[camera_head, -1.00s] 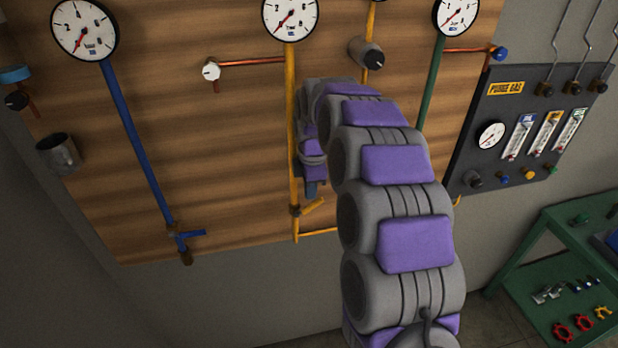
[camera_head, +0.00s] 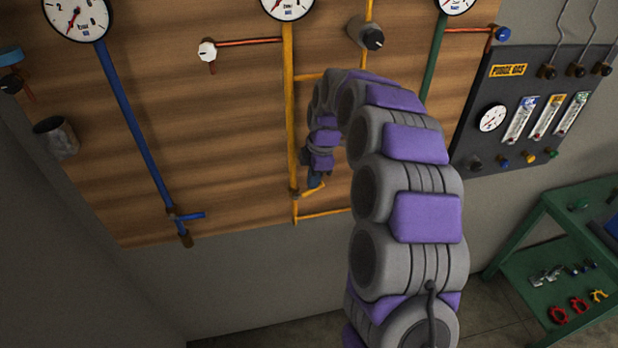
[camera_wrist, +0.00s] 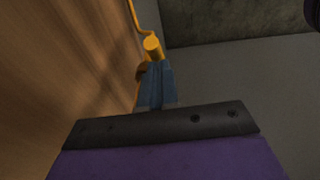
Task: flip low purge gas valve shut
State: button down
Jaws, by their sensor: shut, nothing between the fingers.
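The low valve with a yellow handle (camera_head: 312,191) sits at the foot of the yellow pipe (camera_head: 291,120) on the wooden board. In the head view the handle sticks out to the right and slightly up from its brown body (camera_head: 294,193). My gripper (camera_head: 316,182) points down at the handle from above, its blue fingertips at or very near it. In the wrist view the handle's round yellow end (camera_wrist: 152,45) lies just beyond the blue fingers (camera_wrist: 156,80), which are shut together. The fingers partly hide the valve body, and I cannot tell whether they touch the handle.
A blue pipe with a blue valve handle (camera_head: 190,216) is to the left. A grey purge gas panel (camera_head: 535,105) hangs at the right, above a green cart (camera_head: 545,255). A thin yellow pipe (camera_head: 325,213) runs right below the valve. The space left of my gripper is clear.

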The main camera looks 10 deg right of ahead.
aim_at(325, 184)
jog(key=shift+d+f+y+b, duration=0.35)
jog(key=shift+d+f+y, duration=0.15)
jog(key=shift+d+y, duration=0.25)
jog(key=d+f+y+b, duration=0.1)
jog(key=f+y+b, duration=0.1)
jog(key=y+b, duration=0.1)
jog(key=shift+d, duration=0.2)
jog(key=shift+d+f+b, duration=0.2)
jog(key=shift+f+b, duration=0.1)
jog(key=shift+b, duration=0.5)
jog(key=shift+s, duration=0.1)
